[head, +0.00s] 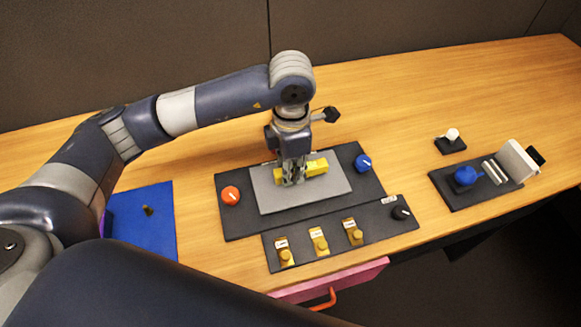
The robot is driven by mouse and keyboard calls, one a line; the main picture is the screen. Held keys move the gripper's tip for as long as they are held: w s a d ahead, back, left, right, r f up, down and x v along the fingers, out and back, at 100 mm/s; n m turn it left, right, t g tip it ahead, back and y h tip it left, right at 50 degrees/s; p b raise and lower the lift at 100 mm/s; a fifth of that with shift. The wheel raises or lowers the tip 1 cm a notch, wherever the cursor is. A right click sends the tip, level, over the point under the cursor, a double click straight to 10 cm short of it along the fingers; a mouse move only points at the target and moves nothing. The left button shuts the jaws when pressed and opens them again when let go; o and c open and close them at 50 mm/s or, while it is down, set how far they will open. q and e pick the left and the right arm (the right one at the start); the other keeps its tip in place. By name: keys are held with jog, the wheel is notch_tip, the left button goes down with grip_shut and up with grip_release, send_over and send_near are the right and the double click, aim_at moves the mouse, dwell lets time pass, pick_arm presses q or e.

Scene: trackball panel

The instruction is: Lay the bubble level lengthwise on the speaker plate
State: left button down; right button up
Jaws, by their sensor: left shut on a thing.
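The yellow bubble level (317,166) is at the grey speaker plate (333,186), which lies in the middle of a dark panel (234,215). My left gripper (293,177) points down over the plate and is shut on the level, hiding part of its middle and left. The level runs roughly along the plate's long side. I cannot tell whether it touches the plate or hangs just above it. My right gripper is not in view.
An orange-red knob (230,195) and a blue knob (363,163) flank the plate. A dark strip with several yellow switches (319,242) lies in front. A blue mat (150,230) lies left; a blue trackball device (466,177) stands right. The table's back right is clear.

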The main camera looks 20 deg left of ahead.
pick_arm(q)
jog(key=shift+w+a+f, duration=0.1)
jog(key=shift+w+a, duration=0.2)
jog(key=shift+w, duration=0.25)
notch_tip(320, 180, down, 3)
jog(key=shift+s+r+p, duration=0.1)
jog(key=shift+p, duration=0.55)
jog(key=shift+f, duration=0.3)
jog(key=shift+f, duration=0.15)
jog(key=c, duration=1.8)
grip_release()
jog(key=shift+c, duration=0.2)
jog(key=o, duration=0.4)
